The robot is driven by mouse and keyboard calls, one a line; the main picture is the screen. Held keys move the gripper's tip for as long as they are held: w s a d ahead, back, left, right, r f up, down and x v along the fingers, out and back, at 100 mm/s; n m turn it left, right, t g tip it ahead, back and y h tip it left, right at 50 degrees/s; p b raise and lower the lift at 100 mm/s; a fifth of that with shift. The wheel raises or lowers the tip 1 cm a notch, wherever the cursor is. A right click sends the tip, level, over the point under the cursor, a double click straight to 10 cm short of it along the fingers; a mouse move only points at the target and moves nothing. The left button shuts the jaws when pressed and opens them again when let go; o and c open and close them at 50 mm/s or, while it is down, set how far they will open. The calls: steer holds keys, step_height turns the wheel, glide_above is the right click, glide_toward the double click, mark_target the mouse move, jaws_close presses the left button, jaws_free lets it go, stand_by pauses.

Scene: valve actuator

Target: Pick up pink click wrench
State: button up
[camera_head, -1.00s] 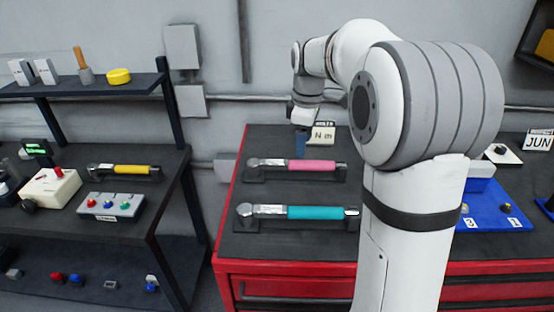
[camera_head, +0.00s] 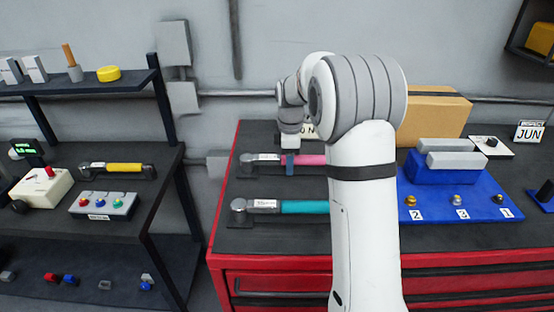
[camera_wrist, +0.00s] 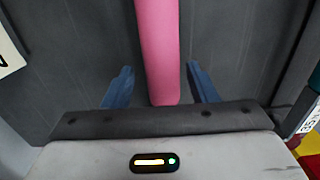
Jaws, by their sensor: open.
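The pink click wrench (camera_head: 309,160) lies across the upper part of the red cabinet's dark top, its metal head to the left. Part of its right side is hidden behind my arm. My gripper (camera_head: 289,164) is at the wrench, with a blue finger showing in front of the left part of the pink handle. In the wrist view, the pink handle (camera_wrist: 158,50) runs between the two blue fingers of my gripper (camera_wrist: 159,84). The fingers are apart, with a gap on each side of the handle.
A teal wrench (camera_head: 302,207) lies in front of the pink one. A blue tray (camera_head: 450,205) and a cardboard box (camera_head: 434,115) are on the right. A dark shelf (camera_head: 140,222) on the left holds a yellow wrench (camera_head: 124,168) and a button box (camera_head: 103,205).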

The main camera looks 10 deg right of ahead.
steer(key=shift+c, duration=0.2)
jaws_close()
stand_by(0.4)
